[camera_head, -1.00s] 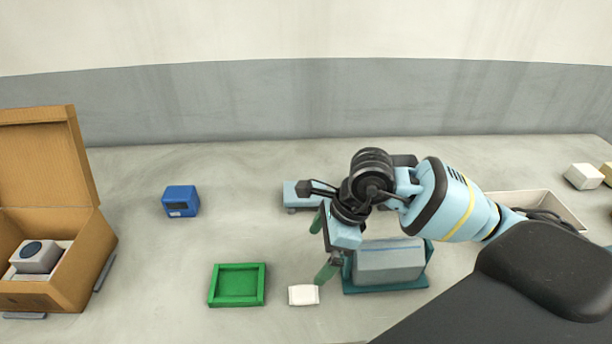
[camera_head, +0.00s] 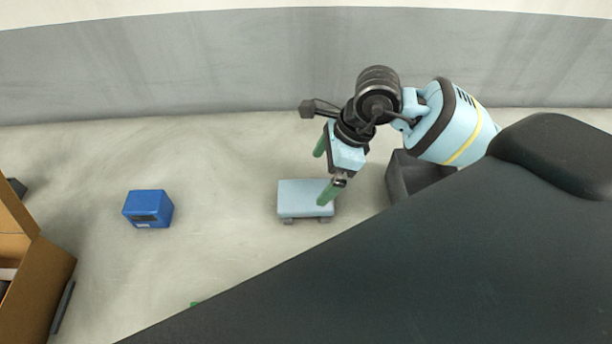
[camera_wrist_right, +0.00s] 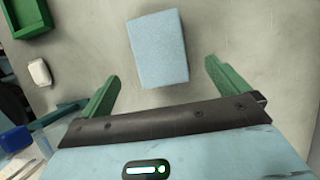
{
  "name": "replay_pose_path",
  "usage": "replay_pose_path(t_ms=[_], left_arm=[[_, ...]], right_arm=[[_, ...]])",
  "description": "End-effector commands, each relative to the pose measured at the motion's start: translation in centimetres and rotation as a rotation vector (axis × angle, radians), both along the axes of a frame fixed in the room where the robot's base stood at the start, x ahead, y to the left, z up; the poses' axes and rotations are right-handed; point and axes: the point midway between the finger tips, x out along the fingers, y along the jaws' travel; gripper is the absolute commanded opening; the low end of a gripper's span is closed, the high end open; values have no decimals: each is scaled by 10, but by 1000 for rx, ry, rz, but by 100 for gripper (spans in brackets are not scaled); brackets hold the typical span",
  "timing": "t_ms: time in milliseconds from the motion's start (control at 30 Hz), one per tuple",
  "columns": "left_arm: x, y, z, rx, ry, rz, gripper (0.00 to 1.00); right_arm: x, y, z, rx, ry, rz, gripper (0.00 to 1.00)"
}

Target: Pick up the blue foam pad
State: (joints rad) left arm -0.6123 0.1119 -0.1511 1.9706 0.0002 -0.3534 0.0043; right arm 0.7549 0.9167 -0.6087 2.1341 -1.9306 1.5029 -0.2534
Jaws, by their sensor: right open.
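The blue foam pad (camera_head: 305,197) is a pale blue rectangular block at the middle of the table in the head view, with small grey feet-like parts showing under its front edge. In the right wrist view the pad (camera_wrist_right: 158,48) lies ahead of the fingertips, roughly centred between them. My right gripper (camera_head: 324,171) is open and empty, with green fingers; one finger overlaps the pad's right side in the head view. It also shows open in the right wrist view (camera_wrist_right: 160,76). I cannot tell the height of the fingers over the pad. My left gripper is not in view.
A dark blue box (camera_head: 148,209) stands left of the pad with free table between. A cardboard box (camera_head: 36,284) is at the left edge. The right wrist view shows a green tray (camera_wrist_right: 30,28) and a small white item (camera_wrist_right: 39,72). My dark arm hides the lower right.

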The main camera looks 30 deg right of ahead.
Motion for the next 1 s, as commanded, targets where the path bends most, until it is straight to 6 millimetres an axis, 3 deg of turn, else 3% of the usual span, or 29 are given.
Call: replay_pose_path(t_ms=[267, 533, 733, 1000], left_arm=[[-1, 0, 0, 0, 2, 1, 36], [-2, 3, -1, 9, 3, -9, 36], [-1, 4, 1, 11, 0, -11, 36], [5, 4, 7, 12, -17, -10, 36]], right_arm=[[0, 1, -1, 0, 1, 0, 100], [4, 9, -22, 1, 2, 0, 100], [4, 12, -27, 1, 0, 0, 100], [10, 27, -58, 2, 2, 0, 100]])
